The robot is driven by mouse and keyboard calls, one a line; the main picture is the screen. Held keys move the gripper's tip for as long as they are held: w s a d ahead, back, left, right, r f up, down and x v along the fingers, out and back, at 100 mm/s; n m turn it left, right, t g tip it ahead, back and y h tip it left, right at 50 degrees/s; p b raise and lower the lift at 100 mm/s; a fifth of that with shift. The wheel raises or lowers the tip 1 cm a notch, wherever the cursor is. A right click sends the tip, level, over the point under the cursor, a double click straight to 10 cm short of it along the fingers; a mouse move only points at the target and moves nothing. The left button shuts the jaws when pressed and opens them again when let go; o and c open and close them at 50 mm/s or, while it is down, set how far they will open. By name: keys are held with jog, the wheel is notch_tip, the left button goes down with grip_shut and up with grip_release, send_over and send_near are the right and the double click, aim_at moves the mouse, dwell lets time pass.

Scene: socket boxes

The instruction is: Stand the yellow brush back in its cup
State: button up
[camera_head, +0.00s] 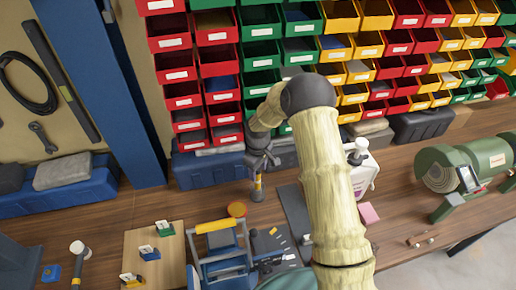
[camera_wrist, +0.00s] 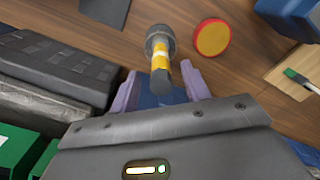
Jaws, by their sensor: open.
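A yellow handle with a pale band, which looks like the yellow brush (camera_wrist: 160,63), rises from a round grey cup-like piece (camera_wrist: 160,38) in the wrist view. It appears upright; no bristles can be made out. In the head view the yellow part (camera_head: 258,181) and the grey piece (camera_head: 257,195) are directly below my gripper (camera_head: 260,165), at the back of the bench. My gripper in the wrist view (camera_wrist: 162,85) is open, with its purple fingers apart on either side of the near end of the handle. I cannot tell whether either finger touches it.
A round yellow-and-red disc (camera_head: 237,209) lies close by on the wooden bench. A blue toolbox (camera_head: 221,260) stands in front, and a board (camera_head: 140,245) with small colored items lies left. Dark cases and bins (camera_head: 270,52) line the back. A green grinder (camera_head: 463,170) is right.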

notch_tip(320, 180, up, 14)
jog(key=b, duration=0.3)
jog(key=shift+f, duration=0.1)
dwell(0.6)
jog(key=s+d+r+m+t, duration=0.1)
jog(key=s+d+m, duration=0.4)
jog(key=s, duration=0.7)
jog(key=s+d+r+m+t, duration=0.1)
jog(key=s+d+m, duration=0.4)
jog(key=s, duration=0.7)
jog(key=shift+d+t, duration=0.3)
jog(key=shift+d, duration=0.6)
